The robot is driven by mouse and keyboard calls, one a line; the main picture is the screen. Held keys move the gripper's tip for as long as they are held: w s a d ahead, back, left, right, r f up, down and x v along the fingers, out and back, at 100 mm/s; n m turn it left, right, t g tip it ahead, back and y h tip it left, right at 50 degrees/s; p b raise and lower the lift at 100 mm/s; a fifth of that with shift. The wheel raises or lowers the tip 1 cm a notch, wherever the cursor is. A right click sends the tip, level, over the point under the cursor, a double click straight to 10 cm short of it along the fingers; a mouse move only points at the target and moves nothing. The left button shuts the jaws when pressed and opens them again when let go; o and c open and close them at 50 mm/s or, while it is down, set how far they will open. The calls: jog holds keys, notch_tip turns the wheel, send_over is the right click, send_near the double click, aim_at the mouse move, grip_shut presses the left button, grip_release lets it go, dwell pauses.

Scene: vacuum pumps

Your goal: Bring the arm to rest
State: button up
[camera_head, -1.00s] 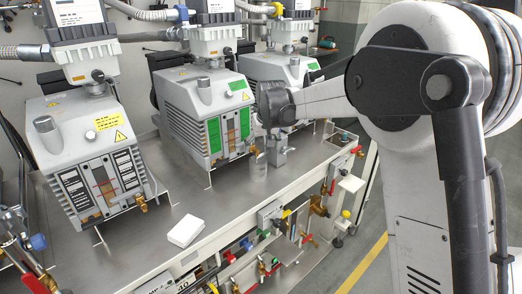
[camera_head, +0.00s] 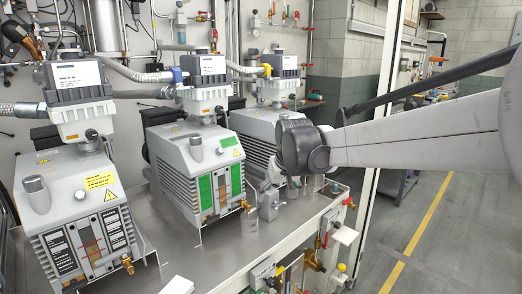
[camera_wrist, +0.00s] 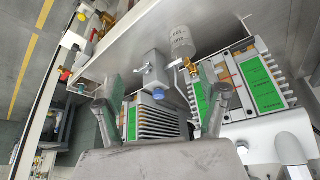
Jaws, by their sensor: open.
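My arm reaches in from the right in the head view, with its dark wrist joint in front of the far pump (camera_head: 250,125). My gripper (camera_head: 275,178) hangs below the wrist over the bench, partly hidden there. In the wrist view my gripper (camera_wrist: 162,106) has its two fingers spread wide, with nothing between them held. Beyond the fingers are a grey metal fitting with a blue knob (camera_wrist: 156,80) and pumps with green panels (camera_wrist: 262,85).
The middle pump (camera_head: 205,165) and near pump (camera_head: 75,205) stand on the metal bench (camera_head: 215,262). Valves with red handles (camera_head: 348,202) line the bench's right edge. Open floor (camera_head: 450,230) lies to the right.

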jog(key=s+d+r+m+t+p, duration=0.1)
jog(key=s+d+r, duration=0.3)
jog(key=s, duration=0.5)
jog(key=s+d+r+p, duration=0.1)
jog(key=s+d+r, duration=0.1)
jog(key=s+d, duration=0.45)
jog(key=s+d+f+m, duration=0.1)
jog(key=s+d+f, duration=0.1)
jog(key=s, duration=0.7)
jog(key=s+d+f+t+h+p, duration=0.1)
jog(key=s+d+f, duration=0.1)
jog(key=s, duration=0.7)
jog(key=shift+s+d+f+m+p, duration=0.25)
jog(key=shift+s+f+m+p, duration=0.05)
jog(key=shift+s+f+m, duration=0.15)
